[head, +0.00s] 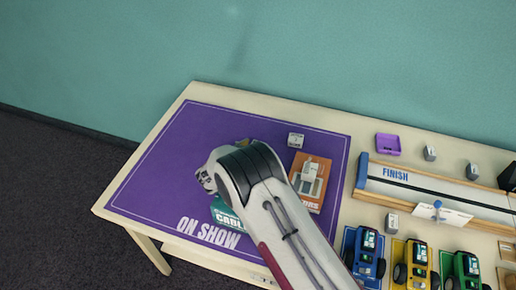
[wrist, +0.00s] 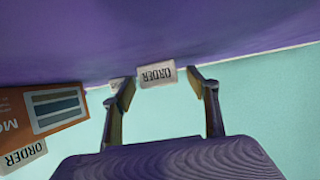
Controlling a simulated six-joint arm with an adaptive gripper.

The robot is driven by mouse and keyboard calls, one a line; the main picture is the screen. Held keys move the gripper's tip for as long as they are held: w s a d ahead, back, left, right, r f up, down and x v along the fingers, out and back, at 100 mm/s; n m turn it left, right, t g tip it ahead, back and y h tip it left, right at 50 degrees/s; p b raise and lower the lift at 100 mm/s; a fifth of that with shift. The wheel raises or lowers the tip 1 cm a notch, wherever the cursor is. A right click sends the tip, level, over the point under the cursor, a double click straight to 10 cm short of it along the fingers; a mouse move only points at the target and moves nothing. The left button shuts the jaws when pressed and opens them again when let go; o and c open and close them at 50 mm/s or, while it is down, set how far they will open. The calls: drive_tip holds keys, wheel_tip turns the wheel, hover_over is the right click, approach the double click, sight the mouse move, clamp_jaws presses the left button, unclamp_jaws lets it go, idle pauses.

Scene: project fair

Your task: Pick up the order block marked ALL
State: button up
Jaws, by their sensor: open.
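In the wrist view a white block lettered ORDER (wrist: 156,74) shows in line with the gap between the fingertips of my gripper (wrist: 162,78). I cannot tell how far beyond them it is. A second ORDER block (wrist: 24,157) is at the lower left, in front of an orange panel. A third pale block (wrist: 115,84) is partly hidden by the left finger. The word ALL is not readable on any block. In the head view my gripper (head: 206,180) is over the left of the purple mat, mostly hidden by my arm. It is open and empty.
On the purple mat (head: 160,180) are a white block (head: 296,140), an orange display (head: 318,165) and a teal item (head: 226,216) partly under my arm. To the right are a purple tray (head: 388,145), a FINISH track (head: 420,180) and several toy vehicles. The mat's left is clear.

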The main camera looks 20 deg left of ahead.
drive_tip(key=shift+x, duration=0.95)
drive_tip(key=c, duration=1.3)
